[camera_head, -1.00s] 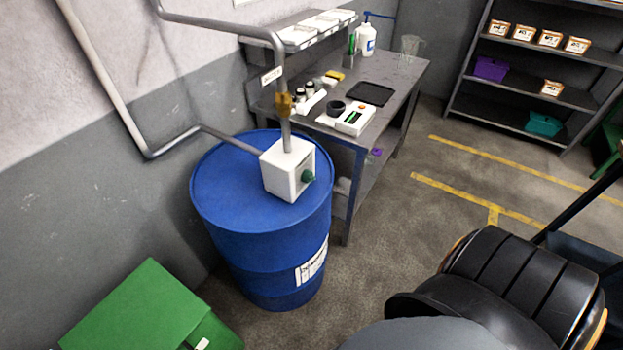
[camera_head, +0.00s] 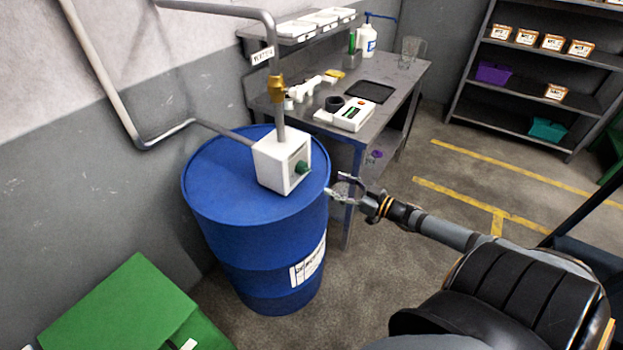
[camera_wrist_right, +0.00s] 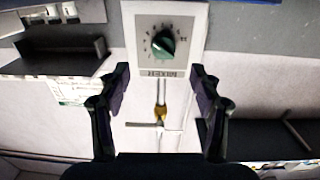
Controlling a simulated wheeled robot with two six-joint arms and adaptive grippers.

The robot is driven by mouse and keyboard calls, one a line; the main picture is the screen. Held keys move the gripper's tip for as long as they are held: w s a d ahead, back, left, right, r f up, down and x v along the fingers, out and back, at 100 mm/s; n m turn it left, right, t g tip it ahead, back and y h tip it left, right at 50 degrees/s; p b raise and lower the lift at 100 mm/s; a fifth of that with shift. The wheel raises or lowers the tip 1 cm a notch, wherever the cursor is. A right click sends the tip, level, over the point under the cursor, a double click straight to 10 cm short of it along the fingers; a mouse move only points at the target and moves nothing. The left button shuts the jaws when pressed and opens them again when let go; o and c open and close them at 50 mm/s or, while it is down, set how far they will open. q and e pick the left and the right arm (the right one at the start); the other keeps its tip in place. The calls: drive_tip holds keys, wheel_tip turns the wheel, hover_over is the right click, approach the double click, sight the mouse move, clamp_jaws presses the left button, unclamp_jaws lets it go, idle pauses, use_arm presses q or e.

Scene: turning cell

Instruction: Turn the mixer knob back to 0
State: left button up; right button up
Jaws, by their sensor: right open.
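The green mixer knob (camera_head: 301,167) sits on the front face of a white mixer box (camera_head: 270,165) on top of the blue drum. In the right wrist view the knob (camera_wrist_right: 163,43) shows on a dial with marks around it, above a dark label; its exact setting is too small to read. My right gripper (camera_head: 337,187) is open and empty, to the right of the knob and apart from it. In the right wrist view its two fingers (camera_wrist_right: 160,88) stand wide apart, with the knob beyond and between them. My left gripper is not in view.
The blue drum (camera_head: 225,205) carries the box, with pipes (camera_head: 277,60) rising above it. A workbench (camera_head: 400,75) with a white device (camera_head: 354,114) stands behind. A green box (camera_head: 120,305) is at the lower left. The floor to the right is open.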

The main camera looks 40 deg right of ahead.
sight(308, 171)
drive_tip(key=b+x, duration=0.1)
drive_tip(key=x, duration=0.2)
drive_tip(key=b+x, duration=0.1)
drive_tip(key=x, duration=0.2)
drive_tip(key=r+b+x, duration=0.1)
drive_tip(key=x, duration=0.2)
drive_tip(key=shift+w+a, duration=0.15)
drive_tip(key=shift+a, duration=0.2)
drive_tip(key=shift+w+a, duration=0.3)
drive_tip(key=shift+w, duration=0.25)
drive_tip(key=shift+c, duration=0.2)
drive_tip(key=shift+f, duration=0.1)
drive_tip(key=c, duration=1.1)
